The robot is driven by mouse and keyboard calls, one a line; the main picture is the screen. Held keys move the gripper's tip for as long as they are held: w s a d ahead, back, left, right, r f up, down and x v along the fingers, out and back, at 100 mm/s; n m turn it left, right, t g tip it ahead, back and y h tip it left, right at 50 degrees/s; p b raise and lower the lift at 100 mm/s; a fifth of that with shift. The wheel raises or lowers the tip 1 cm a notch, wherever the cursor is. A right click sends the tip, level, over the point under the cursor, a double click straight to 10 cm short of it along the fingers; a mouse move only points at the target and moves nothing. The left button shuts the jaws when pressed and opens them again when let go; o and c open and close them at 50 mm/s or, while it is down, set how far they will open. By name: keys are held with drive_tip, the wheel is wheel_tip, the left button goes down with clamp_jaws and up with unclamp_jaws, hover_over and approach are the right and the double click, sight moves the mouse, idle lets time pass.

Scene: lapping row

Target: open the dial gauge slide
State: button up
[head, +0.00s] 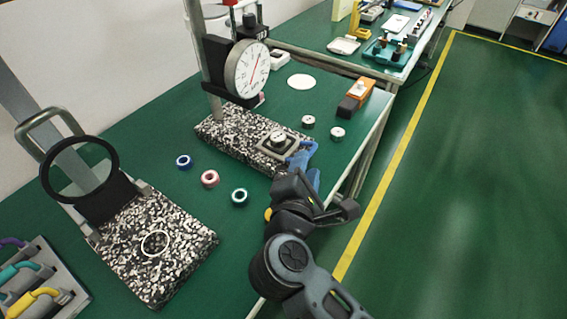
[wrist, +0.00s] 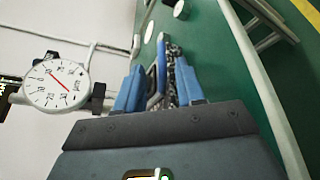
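The dial gauge (head: 247,71) has a white face and hangs on a post above a speckled stone base (head: 222,135); its face also shows in the wrist view (wrist: 56,82). On the base is a grey slide plate (head: 268,150) with a round metal part (head: 278,138) on it. My gripper (head: 304,160), with blue fingers, is at the slide's right front end and hides part of it. In the wrist view my gripper (wrist: 158,92) is open, its fingers apart around a blue bar-like piece (wrist: 161,52). Whether they touch it, I cannot tell.
A magnifier (head: 80,168) on a second speckled base (head: 158,245) stands at the left. Several small rings, including a red one (head: 210,179), lie between. Two small round parts (head: 338,133) and an orange-black block (head: 356,94) lie behind my gripper. The aisle (head: 450,200) at right is clear.

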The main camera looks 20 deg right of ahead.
sight(311, 149)
drive_tip(key=shift+s+a+f, duration=0.15)
drive_tip(key=shift+p+x, duration=0.3)
drive_tip(key=shift+x, duration=3.5)
drive_tip(key=shift+f, duration=0.1)
drive_tip(key=shift+c, duration=0.3)
drive_tip(key=c, duration=0.6)
drive_tip(key=shift+s+f, duration=0.1)
drive_tip(key=shift+f, duration=0.05)
clamp_jaws()
